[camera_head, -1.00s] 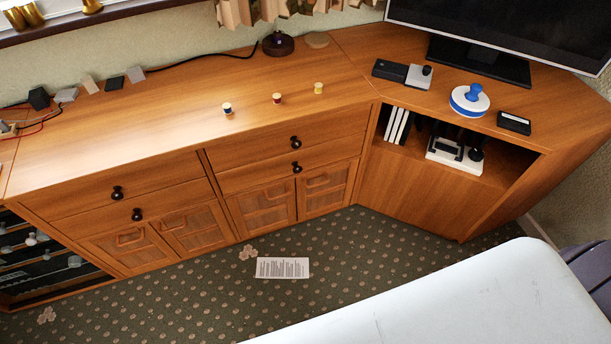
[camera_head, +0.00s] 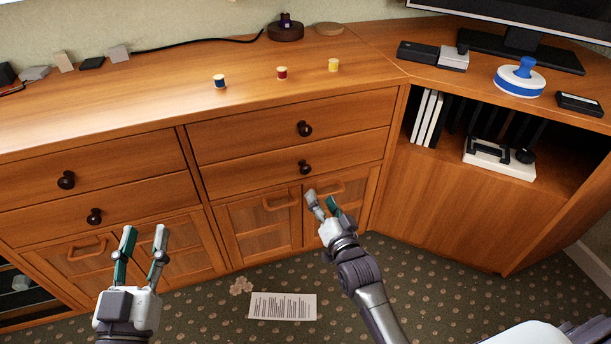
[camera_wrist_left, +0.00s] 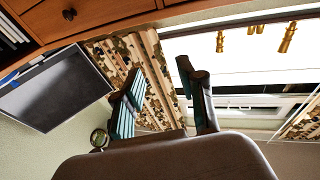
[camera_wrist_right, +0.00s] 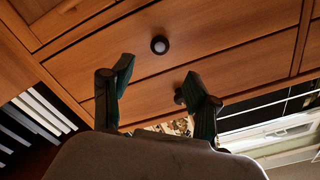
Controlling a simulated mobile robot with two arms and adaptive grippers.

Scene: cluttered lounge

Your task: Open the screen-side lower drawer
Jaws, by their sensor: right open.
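The screen-side lower drawer (camera_head: 260,172) is closed, in the right-hand drawer column below the screen-side upper drawer (camera_head: 250,135). Its dark round knob (camera_head: 305,167) shows at mid-front, and in the right wrist view that knob (camera_wrist_right: 159,44) is beyond the fingers. My right gripper (camera_head: 322,203) is open and empty, just below and slightly right of the knob, in front of the cabinet doors. The upper drawer's knob (camera_wrist_right: 179,97) is partly hidden by a finger in the right wrist view. My left gripper (camera_head: 145,235) is open and empty before the left-hand cabinet doors.
Thread spools (camera_head: 282,73) stand on the cabinet top. The screen (camera_head: 520,15), a blue-and-white round item (camera_head: 520,78) and an open shelf (camera_head: 560,150) are at right. A paper sheet (camera_head: 282,306) lies on the carpet. The drawer front is clear.

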